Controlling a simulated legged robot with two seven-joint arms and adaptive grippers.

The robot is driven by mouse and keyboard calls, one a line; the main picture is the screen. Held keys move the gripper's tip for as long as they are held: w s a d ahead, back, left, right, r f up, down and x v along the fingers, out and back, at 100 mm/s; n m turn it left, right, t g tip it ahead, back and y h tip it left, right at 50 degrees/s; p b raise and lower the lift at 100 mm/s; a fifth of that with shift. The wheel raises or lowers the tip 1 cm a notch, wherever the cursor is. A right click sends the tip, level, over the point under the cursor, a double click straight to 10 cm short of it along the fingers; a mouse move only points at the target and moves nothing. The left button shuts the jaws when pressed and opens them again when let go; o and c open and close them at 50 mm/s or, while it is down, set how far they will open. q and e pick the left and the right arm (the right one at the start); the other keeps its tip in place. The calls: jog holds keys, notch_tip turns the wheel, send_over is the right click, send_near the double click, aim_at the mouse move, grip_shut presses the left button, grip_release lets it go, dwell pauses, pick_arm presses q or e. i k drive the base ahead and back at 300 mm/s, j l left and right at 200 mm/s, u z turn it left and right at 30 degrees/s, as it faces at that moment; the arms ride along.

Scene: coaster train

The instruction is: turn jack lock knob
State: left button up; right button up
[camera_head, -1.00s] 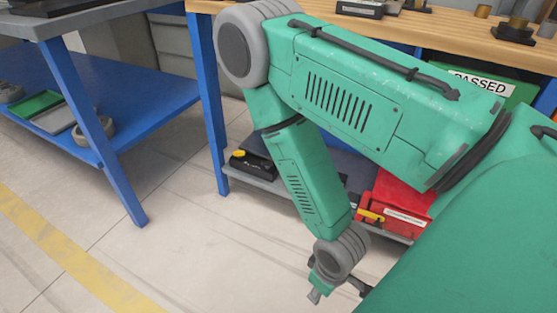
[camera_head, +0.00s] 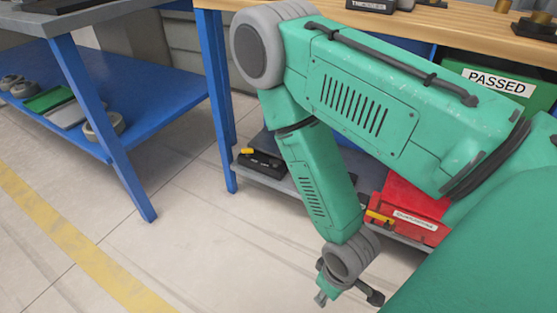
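No jack lock knob can be made out in the head view. A green arm comes in from the right, which I take to be my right arm. It bends at a grey joint near the top and hangs down to a grey wrist. My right gripper (camera_head: 346,296) is at its lower end, low in the picture, above the floor. Two small prongs show there, but they are too small and partly turned away to tell whether the gripper is open. I see nothing held in it. My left gripper is not in view.
A wooden-topped workbench (camera_head: 415,22) with blue legs stands behind the arm. Its lower shelf holds a red box (camera_head: 410,212) and a black item (camera_head: 262,162). A green box marked PASSED (camera_head: 495,85) is under the top. A blue-shelved table (camera_head: 160,100) stands left. The floor at lower left is clear.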

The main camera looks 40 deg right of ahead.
aim_at(276, 162)
jog(key=z, duration=1.55)
jog(key=i+z, duration=0.3)
jog(key=i+j+z, duration=0.25)
jog(key=i+l, duration=0.1)
